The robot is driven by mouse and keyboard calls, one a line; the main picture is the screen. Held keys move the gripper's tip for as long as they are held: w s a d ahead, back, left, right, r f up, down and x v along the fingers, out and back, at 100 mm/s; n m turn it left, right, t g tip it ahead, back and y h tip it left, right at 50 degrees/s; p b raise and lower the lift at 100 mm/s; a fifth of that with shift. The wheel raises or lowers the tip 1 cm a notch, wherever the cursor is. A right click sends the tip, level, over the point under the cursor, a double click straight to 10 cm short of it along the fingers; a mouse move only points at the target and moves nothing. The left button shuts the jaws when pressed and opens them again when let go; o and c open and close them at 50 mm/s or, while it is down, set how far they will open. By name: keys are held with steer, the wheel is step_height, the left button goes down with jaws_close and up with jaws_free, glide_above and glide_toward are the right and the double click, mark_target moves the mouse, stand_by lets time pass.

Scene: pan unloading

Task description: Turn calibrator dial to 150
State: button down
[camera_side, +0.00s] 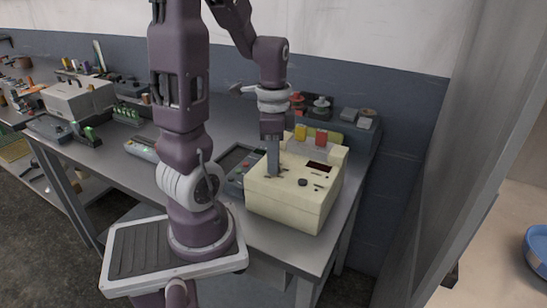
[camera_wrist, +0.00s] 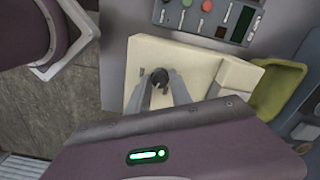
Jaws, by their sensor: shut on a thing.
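The calibrator (camera_side: 285,204) is a cream box on the grey bench, with a dark reddish display (camera_side: 319,167) and a dark round knob (camera_side: 303,182) on its top panel. My gripper (camera_side: 273,173) points down at the left part of that panel. In the wrist view, the cream calibrator (camera_wrist: 207,61) lies below my gripper (camera_wrist: 160,82). Its two grey fingers are closed on a small black dial (camera_wrist: 159,75), one on each side. In the side view the fingers hide that dial. The dial's marks and the display's reading are too small to make out.
Several small items line the bench's back edge. A white device (camera_side: 78,99) stands far left. Some bare bench shows in front.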

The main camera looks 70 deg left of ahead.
steer(key=shift+m, duration=0.8)
steer(key=c, duration=1.2)
jaws_free()
steer(key=shift+o, duration=0.2)
steer(key=shift+r, duration=0.1)
step_height(320, 180, up, 7)
